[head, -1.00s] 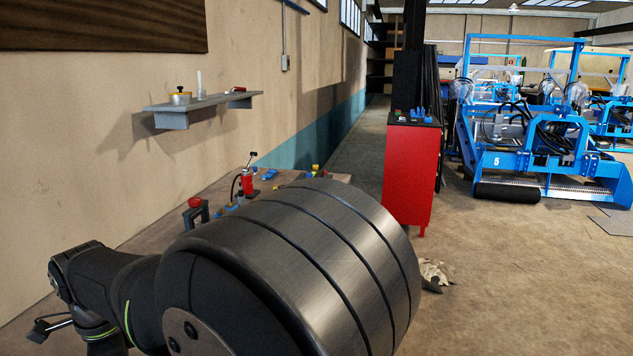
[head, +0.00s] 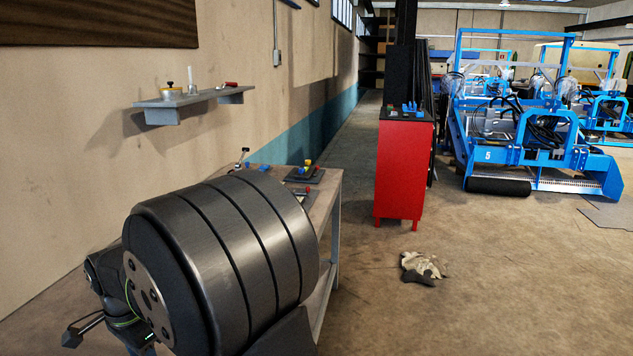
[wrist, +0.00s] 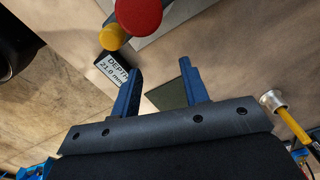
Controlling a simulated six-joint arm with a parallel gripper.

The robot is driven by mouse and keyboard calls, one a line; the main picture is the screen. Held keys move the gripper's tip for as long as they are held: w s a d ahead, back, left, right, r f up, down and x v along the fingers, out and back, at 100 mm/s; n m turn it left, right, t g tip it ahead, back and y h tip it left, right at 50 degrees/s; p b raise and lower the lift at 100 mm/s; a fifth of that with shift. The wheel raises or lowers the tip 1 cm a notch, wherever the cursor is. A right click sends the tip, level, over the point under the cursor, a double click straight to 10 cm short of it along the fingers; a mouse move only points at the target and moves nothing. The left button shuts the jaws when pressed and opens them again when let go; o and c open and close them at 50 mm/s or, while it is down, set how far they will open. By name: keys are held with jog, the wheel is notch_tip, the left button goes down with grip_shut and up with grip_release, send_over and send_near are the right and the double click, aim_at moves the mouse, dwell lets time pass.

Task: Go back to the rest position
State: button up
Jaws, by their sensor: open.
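My gripper (wrist: 160,67) shows in the wrist view with its two blue fingers apart. Nothing is between the fingertips. A small display reading "DEPTH 21.0 mm" (wrist: 115,68) lies just left of the left finger, and a dark greenish square (wrist: 168,97) shows behind the gap between the fingers. A red round knob (wrist: 138,14) and a yellow knob (wrist: 112,38) are beyond the fingertips. In the head view my large dark arm link fills the lower left, and my gripper cannot be made out there.
A workbench (head: 326,225) stands behind my arm, with a dark block with coloured knobs (head: 305,174) on it. A wall shelf (head: 195,97) holds small items. A red cabinet (head: 404,170), a crumpled rag (head: 422,267) and blue machines (head: 535,150) are to the right. Open floor lies between.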

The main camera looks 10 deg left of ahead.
jog(key=w+a+n, duration=0.8)
jog(key=a+n, duration=0.2)
jog(key=a, duration=0.1)
jog(key=shift+w+a+n, duration=0.15)
jog(key=shift+a+n, duration=0.15)
jog(key=shift+a, duration=0.05)
jog(key=shift+c, duration=0.4)
jog(key=shift+d+r, duration=0.2)
jog(key=shift+r, duration=0.05)
jog(key=c, duration=0.4)
jog(key=s+d+r+m+g, duration=0.1)
jog(key=d+r, duration=0.2)
jog(key=s+d+r+m, duration=0.1)
jog(key=s+d+r, duration=0.1)
jog(key=d+r, duration=0.1)
jog(key=s+d+r+m+g+h, duration=0.1)
jog(key=s+d+r, duration=0.1)
jog(key=d+r, duration=0.1)
jog(key=shift+d+g, duration=0.3)
jog(key=shift+d, duration=0.05)
grip_shut()
jog(key=s+d+f, duration=0.2)
jog(key=s+f, duration=0.4)
jog(key=f, duration=0.3)
jog(key=shift+d+f, duration=0.15)
jog(key=shift+f, duration=0.05)
